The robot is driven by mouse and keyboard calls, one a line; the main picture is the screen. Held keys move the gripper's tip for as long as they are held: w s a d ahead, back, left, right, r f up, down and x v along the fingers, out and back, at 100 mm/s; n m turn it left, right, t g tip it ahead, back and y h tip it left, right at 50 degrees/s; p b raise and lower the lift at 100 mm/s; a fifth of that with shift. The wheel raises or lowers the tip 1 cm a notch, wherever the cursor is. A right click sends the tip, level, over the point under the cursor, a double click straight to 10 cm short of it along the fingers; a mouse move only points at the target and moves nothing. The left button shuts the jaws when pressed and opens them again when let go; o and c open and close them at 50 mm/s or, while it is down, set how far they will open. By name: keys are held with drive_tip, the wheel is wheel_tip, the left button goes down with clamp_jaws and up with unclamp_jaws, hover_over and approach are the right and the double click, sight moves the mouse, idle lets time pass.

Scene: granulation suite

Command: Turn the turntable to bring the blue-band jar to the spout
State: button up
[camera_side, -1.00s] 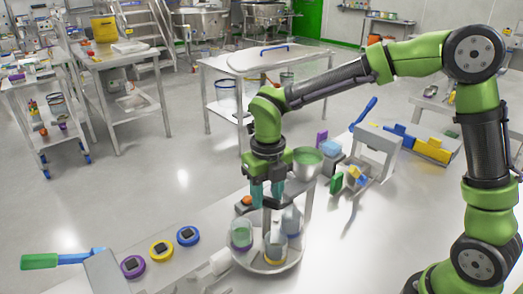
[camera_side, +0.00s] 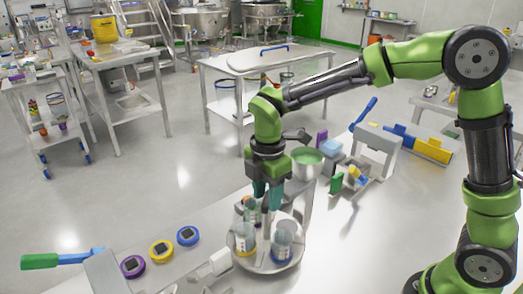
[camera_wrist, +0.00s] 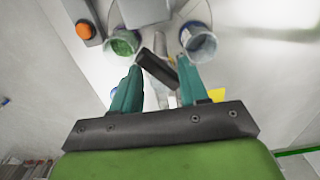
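The round metal turntable (camera_side: 268,266) carries several clear jars. The blue-band jar (camera_side: 282,246) is at its front right. The yellow-band jar (camera_side: 245,240) is at the front left, and another jar (camera_side: 250,212) is at the back, partly hidden. My gripper (camera_side: 266,208) points down over the turntable's middle. In the wrist view its teal fingers (camera_wrist: 158,80) stand apart on either side of a dark bar handle (camera_wrist: 157,68). The bar lies diagonally between them, close to both fingertips; contact is unclear. A pale part (camera_wrist: 145,12), possibly the spout, shows between two jars.
An orange button on a grey box (camera_wrist: 84,30) is close to one jar. Purple, yellow (camera_side: 161,248) and blue ring pieces lie on the bench at left.

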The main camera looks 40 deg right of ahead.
drive_tip(key=m, duration=0.8)
wheel_tip(320, 180, up, 17)
drive_tip(key=shift+m, duration=0.3)
drive_tip(key=shift+f, duration=0.1)
